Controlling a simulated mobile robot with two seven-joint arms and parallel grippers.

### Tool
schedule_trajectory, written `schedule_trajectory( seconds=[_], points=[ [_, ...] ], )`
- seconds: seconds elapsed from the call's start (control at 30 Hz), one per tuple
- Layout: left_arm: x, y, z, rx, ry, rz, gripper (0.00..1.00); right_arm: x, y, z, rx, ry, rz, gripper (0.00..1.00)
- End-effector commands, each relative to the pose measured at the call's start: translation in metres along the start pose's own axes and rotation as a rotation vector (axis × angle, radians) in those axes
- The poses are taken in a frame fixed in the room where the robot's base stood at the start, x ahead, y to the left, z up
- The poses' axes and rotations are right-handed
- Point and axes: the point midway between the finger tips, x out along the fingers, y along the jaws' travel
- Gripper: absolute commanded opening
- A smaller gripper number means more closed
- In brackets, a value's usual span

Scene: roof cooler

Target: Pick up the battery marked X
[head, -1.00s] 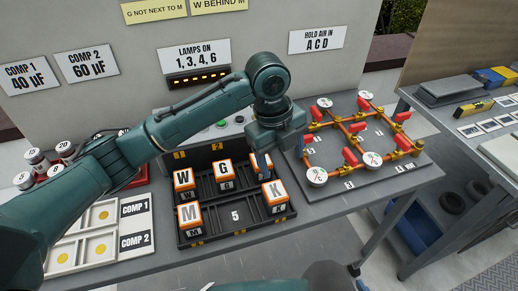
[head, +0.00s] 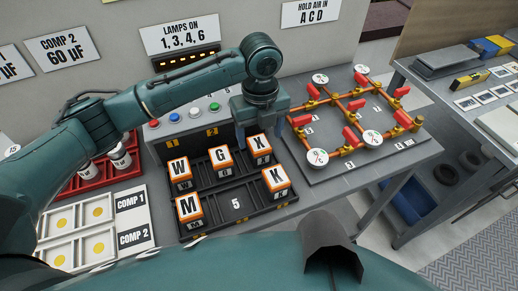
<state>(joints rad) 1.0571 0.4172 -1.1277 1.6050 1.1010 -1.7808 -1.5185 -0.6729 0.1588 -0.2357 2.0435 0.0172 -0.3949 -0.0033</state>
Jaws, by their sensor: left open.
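The battery marked X (head: 259,149) is an orange-and-white block standing in the back right part of a black tray (head: 237,205). My left gripper (head: 261,129) points down just behind and above the X battery, open and empty. Its fingertips are partly hidden, and I cannot tell whether they touch the battery. Batteries G (head: 221,159), W (head: 180,173), M (head: 189,210) and K (head: 276,182) stand in the same tray. The slot marked 5, between M and K, is empty.
A board with orange pipes, red levers and gauges (head: 358,115) stands close to the right of the tray. A panel with coloured buttons (head: 184,117) is behind it. White compartments (head: 78,232) lie left. My teal body parts cover the bottom.

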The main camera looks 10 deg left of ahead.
Motion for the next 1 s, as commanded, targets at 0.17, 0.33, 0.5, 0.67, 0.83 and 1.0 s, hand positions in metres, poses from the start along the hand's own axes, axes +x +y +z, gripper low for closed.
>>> schedule_trajectory(
  seconds=[0.17,0.33,0.5,0.67,0.83,1.0],
  points=[
    [0.023,0.001,0.005,-0.002,0.002,0.005,0.69,-0.003,0.002,-0.003,0.000,-0.003,0.004,0.36],
    [0.045,0.000,0.006,0.000,0.001,0.003,0.69,-0.002,0.004,-0.003,-0.001,-0.006,0.010,0.36],
    [0.051,0.000,0.007,0.000,0.000,0.000,0.69,-0.001,0.005,-0.005,-0.002,-0.001,0.011,0.36],
    [0.051,0.000,0.007,0.000,0.000,0.000,0.67,0.001,0.005,-0.007,0.000,0.004,0.012,0.36],
    [0.050,0.000,0.007,0.000,0.000,0.000,0.53,0.001,0.005,-0.007,0.000,0.005,0.011,0.36],
    [0.050,0.000,0.007,0.000,0.000,0.000,0.39,0.001,0.004,-0.007,0.001,0.004,0.009,0.36]
  ],
)
